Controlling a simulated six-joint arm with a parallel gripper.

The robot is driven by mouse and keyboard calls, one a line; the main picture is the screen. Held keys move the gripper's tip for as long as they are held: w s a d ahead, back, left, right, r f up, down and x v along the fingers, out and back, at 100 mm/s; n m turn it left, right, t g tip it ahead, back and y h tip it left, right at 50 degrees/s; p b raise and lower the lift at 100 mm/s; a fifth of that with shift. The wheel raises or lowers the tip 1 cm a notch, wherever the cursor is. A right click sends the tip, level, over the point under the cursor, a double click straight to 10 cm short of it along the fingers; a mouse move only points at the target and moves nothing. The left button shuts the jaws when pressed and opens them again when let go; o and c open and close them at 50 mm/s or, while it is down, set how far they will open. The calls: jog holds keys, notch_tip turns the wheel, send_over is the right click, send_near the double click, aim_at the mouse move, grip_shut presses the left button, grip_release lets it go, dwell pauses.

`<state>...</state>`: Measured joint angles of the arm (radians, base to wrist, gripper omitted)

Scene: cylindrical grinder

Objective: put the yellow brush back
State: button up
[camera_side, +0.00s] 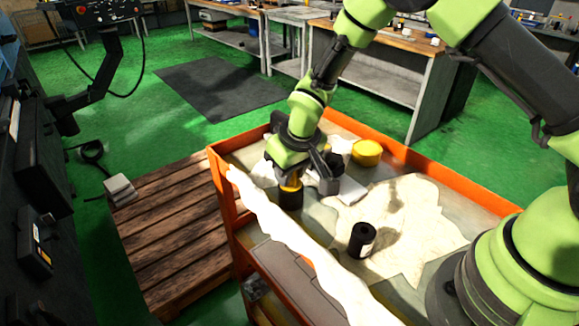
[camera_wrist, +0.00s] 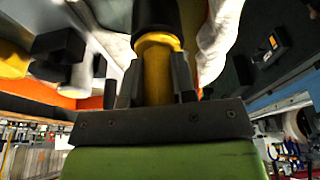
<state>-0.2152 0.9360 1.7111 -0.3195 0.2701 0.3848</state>
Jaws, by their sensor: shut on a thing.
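The yellow brush (camera_wrist: 157,65) is between the fingers of my gripper (camera_wrist: 150,85) in the wrist view. My gripper is shut on its yellow part, and a thick black part (camera_wrist: 156,14) extends beyond the fingers. In the side view my gripper (camera_side: 291,172) points down over the left part of the orange cart. The brush's black end (camera_side: 290,199) shows below it, close to the cart's top; I cannot tell whether it touches. The fingers partly hide the yellow part.
The orange cart (camera_side: 420,161) has a raised rim. On it are a yellow round thing (camera_side: 367,152), a black block (camera_side: 329,178), a black cylinder (camera_side: 362,240) and a crumpled pale cloth (camera_side: 400,213). A white cloth (camera_side: 268,222) hangs over the near-left rim. A wooden pallet (camera_side: 180,235) lies left.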

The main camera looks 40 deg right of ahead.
jog(key=o, duration=0.9)
jog(key=shift+o, duration=0.2)
jog(key=v, duration=1.3)
jog(key=s+d+r+m+t+y, duration=0.1)
jog(key=s+d+r+m+t, duration=0.1)
jog(key=s+r, duration=0.4)
jog(key=s+d+r+m+t+y, duration=0.1)
jog(key=s+d+r+m+t, duration=0.1)
jog(key=s+r, duration=0.5)
jog(key=s, duration=0.6)
jog(key=shift+s+d, duration=0.25)
jog(key=shift+s, duration=0.15)
